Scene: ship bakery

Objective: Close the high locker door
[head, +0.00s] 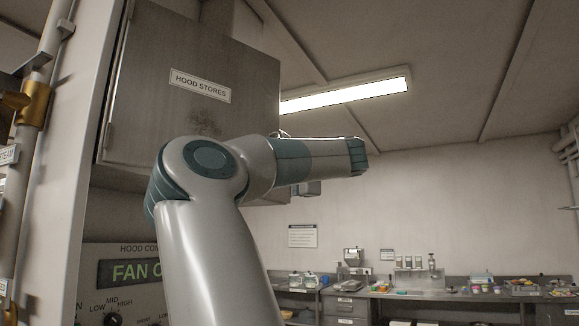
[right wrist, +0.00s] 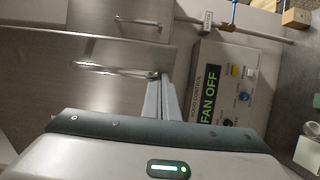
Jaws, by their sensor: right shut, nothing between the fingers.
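The high locker (head: 150,70) is a grey steel box on the wall at upper left in the head view. Its flat door bears a HOOD STORES label (head: 200,86), with a hinge edge on the left. My right arm covers the door's lower right part, and I cannot tell how far ajar the door stands. In the right wrist view my right gripper (right wrist: 162,90) is shut and empty, its fingers close to the end of a bar handle (right wrist: 115,70) on a steel panel. Contact is unclear. The right fingers are hidden in the head view. My left gripper is not in view.
A hood control panel reading FAN OFF (right wrist: 210,95) is below the locker. Pipes and a brass valve (head: 35,100) are at far left. A steel counter (head: 420,290) with several items runs along the back wall. A lit ceiling lamp (head: 345,95) hangs above.

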